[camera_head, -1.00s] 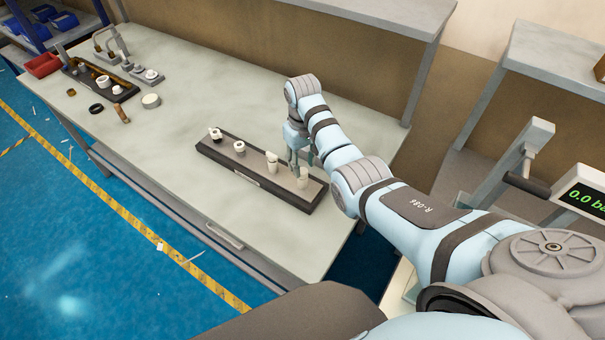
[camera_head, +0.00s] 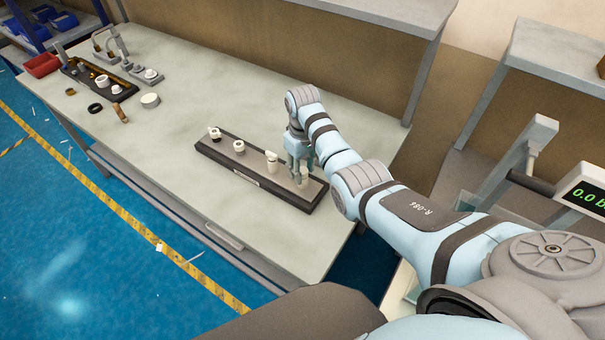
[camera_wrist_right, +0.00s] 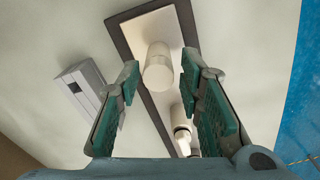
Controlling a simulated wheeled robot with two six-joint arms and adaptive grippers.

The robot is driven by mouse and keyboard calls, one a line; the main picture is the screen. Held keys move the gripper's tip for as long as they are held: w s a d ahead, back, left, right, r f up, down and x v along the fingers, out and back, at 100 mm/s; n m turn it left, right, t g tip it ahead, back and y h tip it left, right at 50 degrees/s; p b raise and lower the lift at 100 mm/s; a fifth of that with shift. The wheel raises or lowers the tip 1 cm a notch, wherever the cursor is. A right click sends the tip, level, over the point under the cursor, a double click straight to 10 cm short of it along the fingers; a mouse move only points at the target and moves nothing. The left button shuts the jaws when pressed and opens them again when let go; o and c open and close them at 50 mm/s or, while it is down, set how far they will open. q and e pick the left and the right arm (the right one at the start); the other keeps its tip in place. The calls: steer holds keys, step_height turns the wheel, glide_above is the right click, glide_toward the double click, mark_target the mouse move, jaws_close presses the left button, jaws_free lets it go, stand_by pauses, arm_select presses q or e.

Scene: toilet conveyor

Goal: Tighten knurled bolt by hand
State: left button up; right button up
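A dark tray with a light top plate (camera_head: 222,157) lies near the right end of the workbench and holds a row of white fittings. A white cylindrical piece (camera_wrist_right: 158,69) stands at its right end; I cannot make out knurling on it. My right gripper (camera_head: 301,180) is over this end and partly hides the piece. In the wrist view the right gripper (camera_wrist_right: 158,78) is open, with the green-padded fingers on either side of the piece and gaps on both sides. A neighbouring white fitting (camera_wrist_right: 181,132) stands close to one finger. My left gripper is not in view.
Other fittings (camera_head: 239,147) stand along the tray. A second dark tray of parts (camera_head: 120,97), a white ring (camera_head: 150,100) and a red bin (camera_head: 42,66) are at the far left. A grey block (camera_wrist_right: 80,87) lies beside the tray. The bench middle (camera_head: 200,85) is clear.

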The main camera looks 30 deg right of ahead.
jaws_close()
steer(key=shift+r+m+p, duration=0.15)
steer(key=shift+m+p, duration=0.4)
steer(key=shift+m, duration=0.25)
steer(key=m, duration=0.3)
steer(key=shift+m, duration=0.3)
steer(key=m, duration=0.5)
steer(key=shift+a+f, duration=0.1)
steer(key=shift+f, duration=0.1)
steer(key=shift+m, duration=0.6)
steer(key=m, duration=0.3)
steer(key=shift+m, duration=0.4)
